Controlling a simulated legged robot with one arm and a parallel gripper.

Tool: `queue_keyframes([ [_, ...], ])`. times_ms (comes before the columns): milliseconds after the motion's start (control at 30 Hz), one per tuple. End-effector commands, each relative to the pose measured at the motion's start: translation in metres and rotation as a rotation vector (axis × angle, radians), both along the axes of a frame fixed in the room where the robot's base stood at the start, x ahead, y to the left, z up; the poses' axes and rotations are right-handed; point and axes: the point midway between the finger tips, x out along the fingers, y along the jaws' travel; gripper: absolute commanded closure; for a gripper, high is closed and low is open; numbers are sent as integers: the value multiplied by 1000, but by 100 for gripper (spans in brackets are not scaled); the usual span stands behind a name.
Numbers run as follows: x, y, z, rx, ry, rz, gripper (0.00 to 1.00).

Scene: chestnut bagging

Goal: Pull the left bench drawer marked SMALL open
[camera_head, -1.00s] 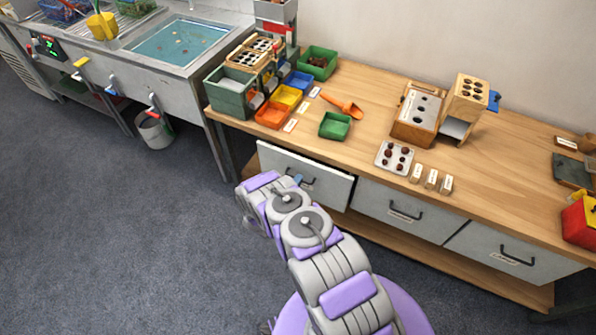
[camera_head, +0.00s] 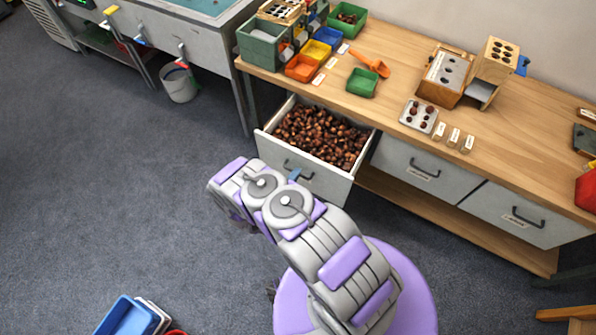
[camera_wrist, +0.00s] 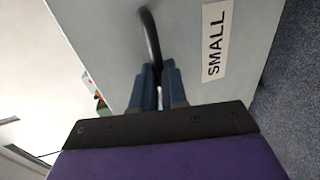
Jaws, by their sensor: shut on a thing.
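The left bench drawer (camera_head: 325,183) is pulled well out from the bench, and many brown chestnuts (camera_head: 322,136) show inside it. Its grey front carries a dark bar handle (camera_head: 298,168). In the wrist view the drawer front (camera_wrist: 185,25) fills much of the picture, with the label SMALL (camera_wrist: 215,42) to the right of the dark handle (camera_wrist: 150,38). My gripper (camera_wrist: 158,72) is shut on the handle, its blue fingers around the bar's lower end in that view. In the head view my gripper (camera_head: 295,174) is partly hidden by my arm.
The middle drawer (camera_head: 424,168) and right drawer (camera_head: 518,214) are shut. The wooden bench top (camera_head: 400,85) holds coloured bins, an orange scoop (camera_head: 371,64) and wooden racks. A blue tray (camera_head: 127,318) lies at the bottom left.

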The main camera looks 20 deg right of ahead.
Motion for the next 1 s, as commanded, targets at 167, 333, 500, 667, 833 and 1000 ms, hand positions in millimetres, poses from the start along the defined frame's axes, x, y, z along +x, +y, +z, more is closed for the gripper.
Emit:
queue_keyframes([
  [167, -4, 0, -3, 2, 9, -5, 100],
  [333, -4, -2, -3, 6, 8, -3, 100],
  [500, -4, -1, -3, 5, 8, -3, 81],
  [667, -4, 1, -2, 1, 5, -3, 65],
  [833, -4, 1, -1, 0, 3, -3, 63],
  [1000, -5, 3, 0, 0, 3, -3, 63],
])
